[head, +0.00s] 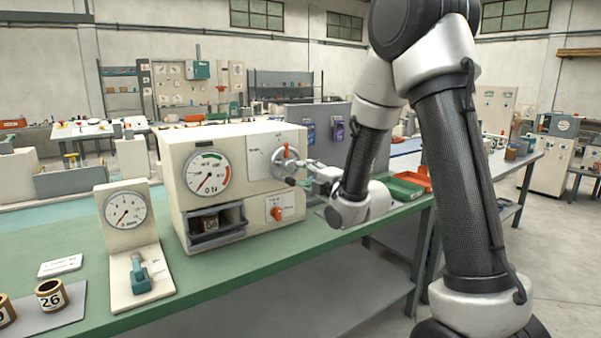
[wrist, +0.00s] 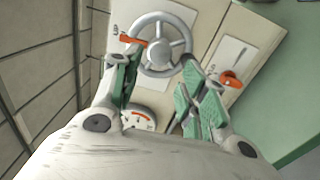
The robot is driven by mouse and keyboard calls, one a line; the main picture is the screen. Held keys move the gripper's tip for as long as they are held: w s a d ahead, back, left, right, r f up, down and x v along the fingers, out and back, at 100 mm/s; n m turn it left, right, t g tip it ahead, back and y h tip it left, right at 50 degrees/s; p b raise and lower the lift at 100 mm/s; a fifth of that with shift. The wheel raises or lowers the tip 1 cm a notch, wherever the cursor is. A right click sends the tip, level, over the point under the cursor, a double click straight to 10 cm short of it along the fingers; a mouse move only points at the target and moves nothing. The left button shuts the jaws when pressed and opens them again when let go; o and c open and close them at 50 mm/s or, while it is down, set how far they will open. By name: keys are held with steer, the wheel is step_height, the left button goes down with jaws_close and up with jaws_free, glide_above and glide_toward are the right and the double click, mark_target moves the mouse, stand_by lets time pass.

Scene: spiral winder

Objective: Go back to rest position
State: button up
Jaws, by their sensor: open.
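The cream winder cabinet (head: 184,150) stands on the green bench. Its grey handwheel with an orange pointer (head: 281,153) is on the front panel, and it also shows in the wrist view (wrist: 158,52). My gripper (head: 300,172) is at the front of the handwheel, with my arm coming in from the right. In the wrist view my gripper (wrist: 160,70) is open, its green-padded fingers on either side of the wheel's lower part. Nothing is held between them. I cannot tell whether a finger touches the rim.
An orange knob (head: 277,213) sits below the wheel, and it shows right of my fingers in the wrist view (wrist: 230,79). A dial gauge stand (head: 124,215) is at the left. Green and orange trays (head: 404,189) lie right of my gripper.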

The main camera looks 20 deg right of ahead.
steer(key=shift+s, duration=0.15)
stand_by(0.3)
steer(key=s+d+f+m+g+h, duration=0.2)
steer(key=f+m+g, duration=0.15)
steer(key=f, duration=0.35)
steer(key=s+d+f+m+g+h, duration=0.1)
steer(key=s+d+f+m+g, duration=0.15)
steer(key=f+m, duration=0.3)
steer(key=s+d+f+m+g+h, duration=0.2)
steer(key=s+m+g, duration=0.25)
steer(key=s, duration=0.35)
steer(key=s+d+r+m, duration=0.1)
steer(key=s+r+m, duration=0.1)
steer(key=s+r, duration=0.3)
steer(key=s+d+r+m+g, duration=0.1)
steer(key=s+r+m, duration=0.2)
steer(key=s, duration=0.8)
steer(key=s+d+r+m+g, duration=0.1)
steer(key=s+r+m, duration=0.2)
steer(key=s+r, duration=0.5)
steer(key=shift+s+d+h, duration=0.3)
steer(key=shift+s+d, duration=0.05)
steer(key=shift+s, duration=0.1)
